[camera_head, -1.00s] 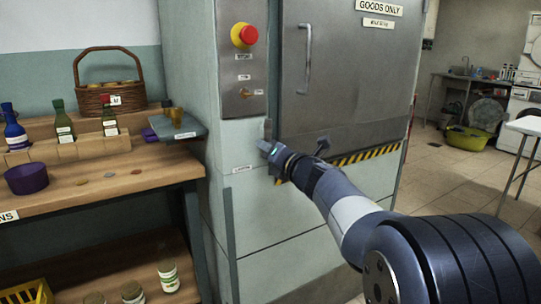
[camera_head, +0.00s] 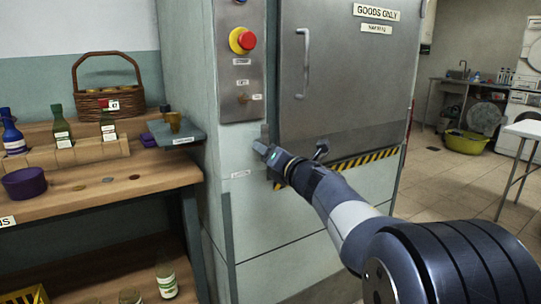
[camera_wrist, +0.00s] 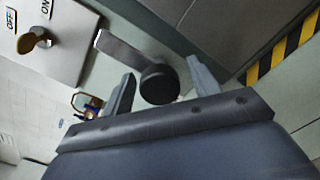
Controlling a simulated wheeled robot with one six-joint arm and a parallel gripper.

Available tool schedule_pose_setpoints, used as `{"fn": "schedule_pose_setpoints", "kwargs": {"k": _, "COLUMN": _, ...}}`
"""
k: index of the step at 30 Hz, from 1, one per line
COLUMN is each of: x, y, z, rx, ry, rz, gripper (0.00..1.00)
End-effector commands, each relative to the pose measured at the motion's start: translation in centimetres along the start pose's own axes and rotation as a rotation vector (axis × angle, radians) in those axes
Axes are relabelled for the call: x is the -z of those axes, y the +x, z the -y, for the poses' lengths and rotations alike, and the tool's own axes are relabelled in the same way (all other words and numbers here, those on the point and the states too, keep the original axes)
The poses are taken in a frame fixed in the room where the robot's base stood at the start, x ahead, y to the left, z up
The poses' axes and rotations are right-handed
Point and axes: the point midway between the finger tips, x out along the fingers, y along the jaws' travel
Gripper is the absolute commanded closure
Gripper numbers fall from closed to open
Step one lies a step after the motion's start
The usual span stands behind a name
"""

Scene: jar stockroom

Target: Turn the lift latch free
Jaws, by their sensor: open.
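The lift latch (camera_wrist: 118,50) shows in the wrist view as a flat grey bar ending in a round black knob (camera_wrist: 160,84). In the head view its grey bar (camera_head: 264,132) stands upright beside the lower left edge of the grey lift door (camera_head: 345,80). My gripper (camera_head: 260,149) is at the latch's lower end in the head view and hides the knob there. In the wrist view my gripper (camera_wrist: 162,86) is open, with one finger on each side of the knob. I cannot tell whether either finger touches it.
A metal panel (camera_head: 228,18) above the latch holds a red button (camera_head: 247,41) and a brass switch (camera_wrist: 33,40) marked ON and OFF. A black and yellow strip (camera_head: 368,160) runs under the door. A wooden shelf (camera_head: 130,185) with bottles and a basket stands left.

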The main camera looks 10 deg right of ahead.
Motion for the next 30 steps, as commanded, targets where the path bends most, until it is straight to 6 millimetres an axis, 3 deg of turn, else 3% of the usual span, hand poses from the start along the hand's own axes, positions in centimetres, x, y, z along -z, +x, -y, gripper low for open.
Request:
{"fn": "schedule_pose_setpoints", "kwargs": {"k": 5, "x": -0.1, "y": -1.2, "z": 0.0, "rx": 0.001, "ry": 0.0, "rz": 0.001, "gripper": 0.42}}
{"fn": "schedule_pose_setpoints", "kwargs": {"k": 19, "x": -0.2, "y": -9.4, "z": 0.0, "rx": 0.002, "ry": 0.0, "rz": 0.003, "gripper": 0.42}}
{"fn": "schedule_pose_setpoints", "kwargs": {"k": 24, "x": -0.1, "y": -10.7, "z": 0.0, "rx": 0.002, "ry": 0.0, "rz": 0.001, "gripper": 0.42}}
{"fn": "schedule_pose_setpoints", "kwargs": {"k": 30, "x": 0.0, "y": -10.8, "z": 0.1, "rx": 0.001, "ry": 0.0, "rz": 0.001, "gripper": 0.42}}
